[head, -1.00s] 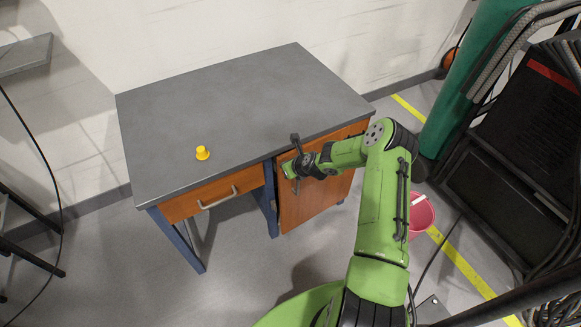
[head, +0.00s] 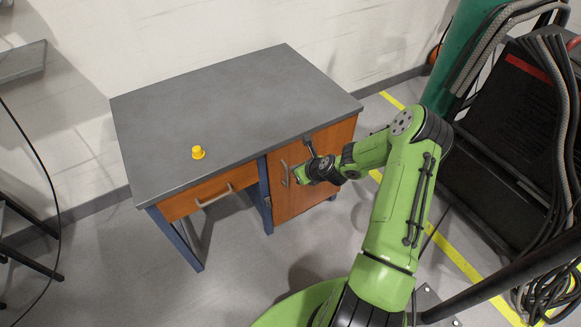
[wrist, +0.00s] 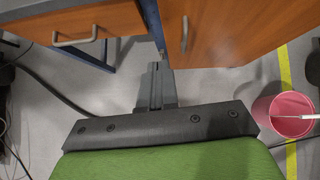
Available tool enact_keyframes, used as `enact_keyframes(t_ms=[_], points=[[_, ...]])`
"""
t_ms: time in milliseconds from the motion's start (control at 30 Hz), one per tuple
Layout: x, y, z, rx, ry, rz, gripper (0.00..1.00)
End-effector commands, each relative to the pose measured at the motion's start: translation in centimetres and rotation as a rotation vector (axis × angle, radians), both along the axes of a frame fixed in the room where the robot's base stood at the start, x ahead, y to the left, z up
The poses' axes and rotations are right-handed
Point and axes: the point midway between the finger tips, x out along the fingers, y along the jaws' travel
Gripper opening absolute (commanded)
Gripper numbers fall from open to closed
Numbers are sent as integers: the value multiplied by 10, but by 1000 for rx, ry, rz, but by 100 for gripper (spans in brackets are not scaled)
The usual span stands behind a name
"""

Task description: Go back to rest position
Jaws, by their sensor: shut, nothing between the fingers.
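My green and black gripper (wrist: 158,68) shows in the wrist view with its two dark fingers shut together and nothing between them. In the head view its green end is in front of the orange cabinet door (head: 316,150) of the desk, and the fingertips are hard to make out. In the wrist view the fingers point toward the gap between the blue desk leg (wrist: 90,51) and the door's lower edge. The door's metal handle (wrist: 184,34) is just ahead and to the right, apart from the fingers. I cannot tell whether the door is fully closed.
The grey desk top (head: 235,100) carries a yellow knob-like piece (head: 198,153). An orange drawer (head: 210,192) is at its left front. A pink bucket (wrist: 270,112) stands on the floor at right. Dark equipment with hoses (head: 510,130) fills the right side.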

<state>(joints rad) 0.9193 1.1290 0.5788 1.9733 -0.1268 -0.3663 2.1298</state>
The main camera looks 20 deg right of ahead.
Motion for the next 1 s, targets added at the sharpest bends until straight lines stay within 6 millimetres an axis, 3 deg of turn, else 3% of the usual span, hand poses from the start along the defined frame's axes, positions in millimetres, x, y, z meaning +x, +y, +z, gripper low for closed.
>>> enact_keyframes(t_ms=[333,433,567,667,867,1000], points=[[-7,-1,7,-5,1,6,0],[-8,7,24,-96,4,116,0],[-20,33,77,-410,23,499,0],[-42,53,124,-672,43,823,0],[-105,88,217,-1127,60,1393,0],[-167,109,272,-1387,41,1741,0]])
